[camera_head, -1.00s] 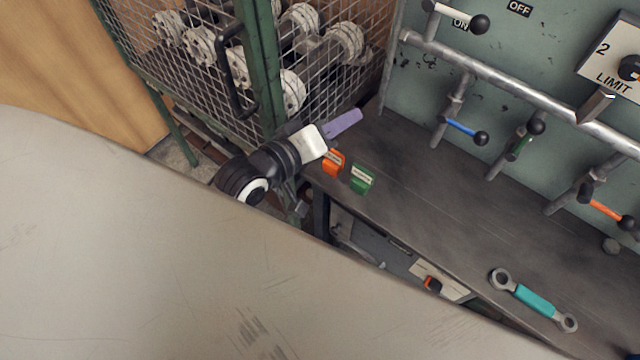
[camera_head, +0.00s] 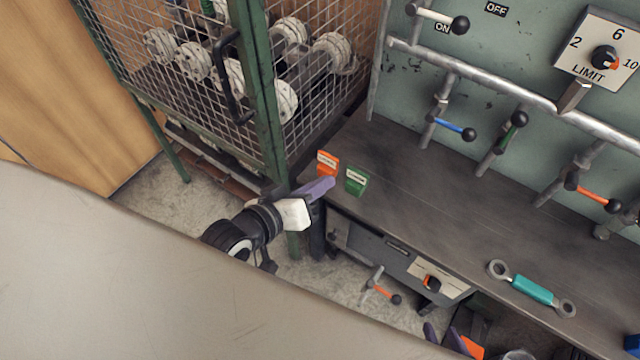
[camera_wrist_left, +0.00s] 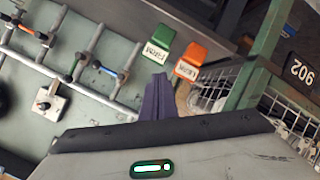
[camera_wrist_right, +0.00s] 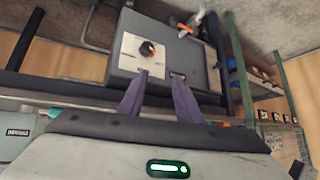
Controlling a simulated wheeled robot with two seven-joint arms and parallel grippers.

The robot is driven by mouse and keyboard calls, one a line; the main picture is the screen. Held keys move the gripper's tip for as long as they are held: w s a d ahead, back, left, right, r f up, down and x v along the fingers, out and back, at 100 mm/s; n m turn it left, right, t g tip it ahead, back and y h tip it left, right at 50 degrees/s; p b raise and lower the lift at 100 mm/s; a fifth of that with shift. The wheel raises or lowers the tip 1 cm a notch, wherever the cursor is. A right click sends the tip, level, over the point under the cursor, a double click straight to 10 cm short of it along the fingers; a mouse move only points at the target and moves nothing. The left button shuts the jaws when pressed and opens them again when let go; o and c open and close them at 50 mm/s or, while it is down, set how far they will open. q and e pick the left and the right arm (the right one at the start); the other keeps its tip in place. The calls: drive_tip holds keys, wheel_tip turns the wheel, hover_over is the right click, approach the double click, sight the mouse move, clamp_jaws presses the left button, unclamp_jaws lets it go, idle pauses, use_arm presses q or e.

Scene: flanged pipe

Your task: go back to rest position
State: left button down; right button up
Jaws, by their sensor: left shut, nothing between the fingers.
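My left gripper (camera_head: 320,188) has purple fingers and a white body. It is shut and empty, near the bench's left front corner, by an orange tag block (camera_head: 327,163) and a green tag block (camera_head: 356,181). In the left wrist view its fingers (camera_wrist_left: 158,95) are together, below the two blocks in the picture. My right gripper (camera_head: 445,338) shows only its purple fingertips at the bottom of the head view. In the right wrist view its fingers (camera_wrist_right: 158,82) are apart with nothing held, in front of a grey box with a black knob (camera_wrist_right: 147,48).
The dark bench (camera_head: 420,215) bears a teal-handled wrench (camera_head: 532,290). A wire cage (camera_head: 190,90) with flanged parts stands at the left. A green panel (camera_head: 480,85) with pipes and coloured levers is behind the bench. Floor (camera_head: 160,195) shows below the cage.

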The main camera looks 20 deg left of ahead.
idle(0.4)
